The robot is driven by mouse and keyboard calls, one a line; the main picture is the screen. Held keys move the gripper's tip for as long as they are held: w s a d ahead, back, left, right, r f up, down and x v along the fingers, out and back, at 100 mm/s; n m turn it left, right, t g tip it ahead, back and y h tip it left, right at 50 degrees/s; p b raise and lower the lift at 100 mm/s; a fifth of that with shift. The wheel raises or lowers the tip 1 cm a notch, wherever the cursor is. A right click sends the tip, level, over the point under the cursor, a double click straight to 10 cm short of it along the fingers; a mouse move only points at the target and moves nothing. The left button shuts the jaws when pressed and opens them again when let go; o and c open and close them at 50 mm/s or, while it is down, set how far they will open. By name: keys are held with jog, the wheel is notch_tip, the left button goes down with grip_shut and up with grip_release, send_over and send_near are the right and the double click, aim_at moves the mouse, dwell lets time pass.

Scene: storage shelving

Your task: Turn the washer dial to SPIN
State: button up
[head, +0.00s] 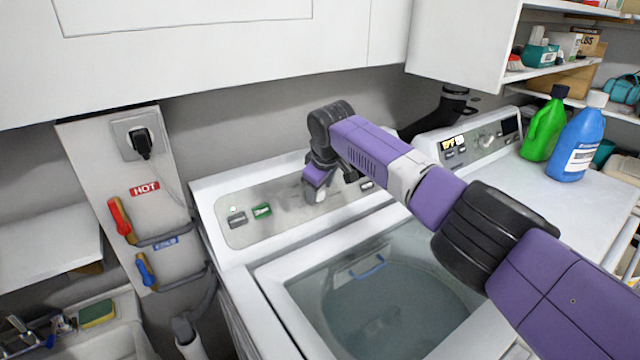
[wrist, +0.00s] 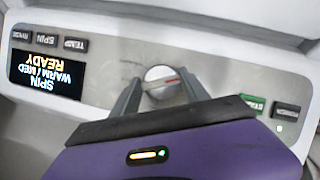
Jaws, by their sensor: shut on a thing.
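The washer dial (wrist: 160,74) is a round, pale knob with a red mark pointing right in the wrist view, on the grey panel of the washer (head: 225,264). My gripper (wrist: 162,86) is shut on the dial, one finger on each side of it. In the head view my gripper (head: 317,190) is at the washer's panel and hides the dial. The washer's display (wrist: 46,75) appears upside down in the wrist view and reads SPIN, WARM/MED, READY.
A green button (head: 262,210) and a grey button (head: 236,219) are left of my gripper. The washer tub (head: 385,300) is below my arm. A second machine's panel (head: 480,138) stands to the right, beside green (head: 543,128) and blue (head: 577,143) bottles. White cabinets (head: 200,45) overhang the washer.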

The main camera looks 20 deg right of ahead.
jog(key=shift+n, duration=0.6)
jog(key=o, duration=1.4)
jog(key=shift+a+b+v, duration=0.2)
jog(key=shift+b+v, duration=0.15)
jog(key=shift+v, duration=3.55)
jog(key=shift+s+f, duration=0.1)
jog(key=shift+s, duration=0.15)
